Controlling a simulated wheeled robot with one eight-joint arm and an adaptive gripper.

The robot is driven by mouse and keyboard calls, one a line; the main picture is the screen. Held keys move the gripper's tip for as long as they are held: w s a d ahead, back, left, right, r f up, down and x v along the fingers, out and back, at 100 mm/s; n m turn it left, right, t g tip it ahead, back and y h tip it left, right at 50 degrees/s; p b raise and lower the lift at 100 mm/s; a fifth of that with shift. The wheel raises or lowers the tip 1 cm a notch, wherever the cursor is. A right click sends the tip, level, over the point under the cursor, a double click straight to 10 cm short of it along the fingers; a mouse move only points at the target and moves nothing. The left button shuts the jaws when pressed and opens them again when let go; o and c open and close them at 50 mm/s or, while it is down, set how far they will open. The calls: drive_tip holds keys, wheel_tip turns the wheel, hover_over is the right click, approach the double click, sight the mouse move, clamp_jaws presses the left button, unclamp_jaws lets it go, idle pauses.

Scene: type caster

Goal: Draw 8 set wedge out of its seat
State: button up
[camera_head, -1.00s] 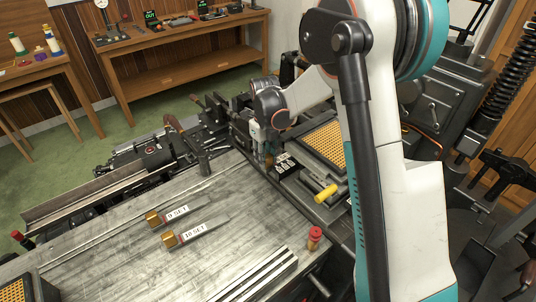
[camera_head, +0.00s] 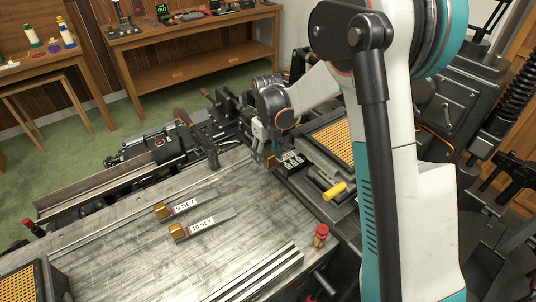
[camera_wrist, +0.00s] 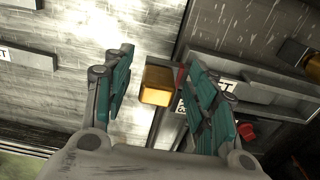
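A brass-coloured block (camera_wrist: 157,84), which looks like a wedge head, shows between my fingers in the wrist view. Its label is not readable, so I cannot confirm it is the 8 set wedge. In the head view a brass piece (camera_head: 271,161) shows at my gripper (camera_head: 265,150), by the machine's edge. My gripper (camera_wrist: 161,72) is open in the wrist view, with one teal-padded finger on each side of the block and visible gaps. The seat is mostly hidden. The 9 SET wedge (camera_head: 185,206) and 10 SET wedge (camera_head: 204,224) lie on the metal table.
The metal table (camera_head: 150,262) has free room in front. A yellow-handled tool (camera_head: 334,191) and a perforated orange panel (camera_head: 335,143) are on the machine right of my gripper. A red-topped piece (camera_head: 321,235) stands at the table's right edge.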

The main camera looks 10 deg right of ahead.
drive_tip(key=shift+r, duration=0.15)
wheel_tip(320, 180, up, 12)
drive_tip(key=s+d+r+n+t+b, duration=0.1)
drive_tip(key=s+d+r+n+t, duration=0.1)
drive_tip(key=s+r+n, duration=0.45)
drive_tip(key=s+d+f+n+t+b, duration=0.1)
drive_tip(key=s+f+n+t, duration=0.1)
drive_tip(key=s+n, duration=0.9)
drive_tip(key=s+d+f+n+t+b, duration=0.1)
drive_tip(key=s+f+n+t, duration=0.1)
drive_tip(key=s+n, duration=0.8)
drive_tip(key=n+t, duration=0.1)
drive_tip(key=n, duration=0.3)
drive_tip(key=shift+s+d+b, duration=0.15)
drive_tip(key=shift+s+b, duration=0.15)
drive_tip(key=shift+s, duration=0.1)
